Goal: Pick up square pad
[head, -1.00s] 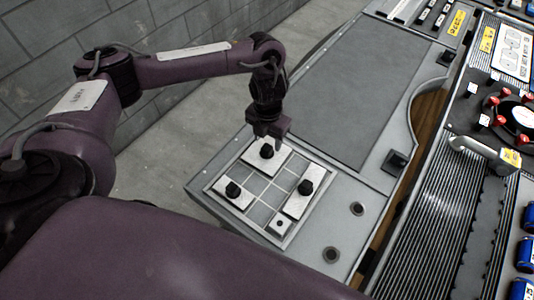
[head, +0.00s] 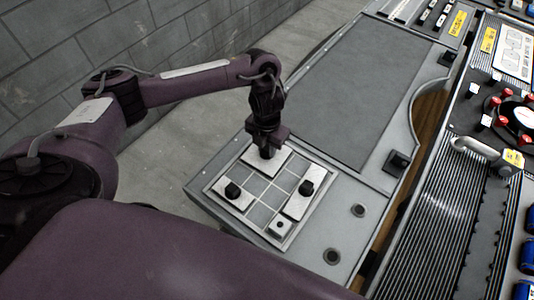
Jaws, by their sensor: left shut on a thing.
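The square pad (head: 280,165) is a pale plate with a black knob, at the far corner of a framed grid (head: 262,216) on the grey panel. My left gripper (head: 267,150) points down over it and is shut on its knob, which the fingers mostly hide. The pad appears to be still lying in the grid; I cannot tell whether it has any lift. My right gripper is not in view.
A small square plate (head: 280,228) sits at the near corner. A block wall (head: 60,60) stands behind my left arm.

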